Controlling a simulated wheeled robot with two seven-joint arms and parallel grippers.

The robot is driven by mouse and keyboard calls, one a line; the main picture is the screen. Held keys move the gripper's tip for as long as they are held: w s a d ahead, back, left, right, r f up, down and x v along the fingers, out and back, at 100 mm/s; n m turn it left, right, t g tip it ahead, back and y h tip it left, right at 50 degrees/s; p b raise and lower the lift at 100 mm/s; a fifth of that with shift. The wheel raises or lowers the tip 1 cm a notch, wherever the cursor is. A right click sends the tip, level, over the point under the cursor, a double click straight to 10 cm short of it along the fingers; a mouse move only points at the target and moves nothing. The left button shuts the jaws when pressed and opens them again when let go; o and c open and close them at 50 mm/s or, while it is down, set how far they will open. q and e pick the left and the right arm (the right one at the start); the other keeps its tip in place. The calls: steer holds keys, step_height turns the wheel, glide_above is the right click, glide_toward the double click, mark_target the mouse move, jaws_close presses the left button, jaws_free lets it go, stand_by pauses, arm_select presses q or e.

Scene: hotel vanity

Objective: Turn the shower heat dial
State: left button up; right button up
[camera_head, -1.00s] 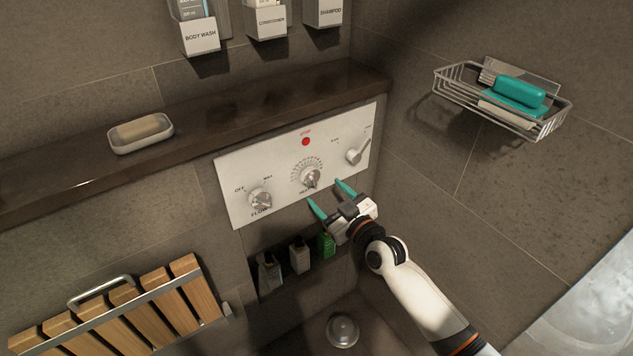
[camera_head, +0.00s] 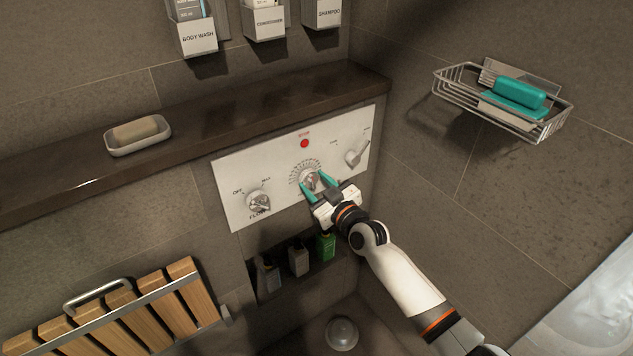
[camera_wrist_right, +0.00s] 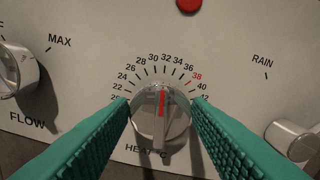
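The heat dial (camera_head: 311,179) is a silver knob in the middle of the white control panel (camera_head: 236,189). In the right wrist view the heat dial (camera_wrist_right: 161,113) has a red pointer mark standing upright, near the 30 to 32 marks. My right gripper (camera_head: 317,186) is open, with its teal fingers on either side of the dial. In the right wrist view my right gripper (camera_wrist_right: 160,118) has one finger close to each side of the knob; I cannot tell whether they touch it. My left gripper is not in view.
The flow knob (camera_head: 259,202) is left of the dial, and a lever knob (camera_head: 356,156) is to its right. A red button (camera_head: 304,143) is above. Small bottles (camera_head: 299,258) stand in a niche below. A wire soap basket (camera_head: 503,100) juts from the right wall.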

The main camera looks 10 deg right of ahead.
steer(key=shift+r+m, duration=0.1)
steer(key=shift+m, duration=0.2)
steer(key=m, duration=0.3)
steer(key=shift+w+d+m, duration=0.1)
steer(key=shift+m, duration=0.2)
steer(key=m, duration=0.5)
steer(key=shift+w+r+m, duration=0.1)
steer(key=shift+r+m, duration=0.05)
steer(key=shift+m, duration=4.45)
steer(key=o, duration=1)
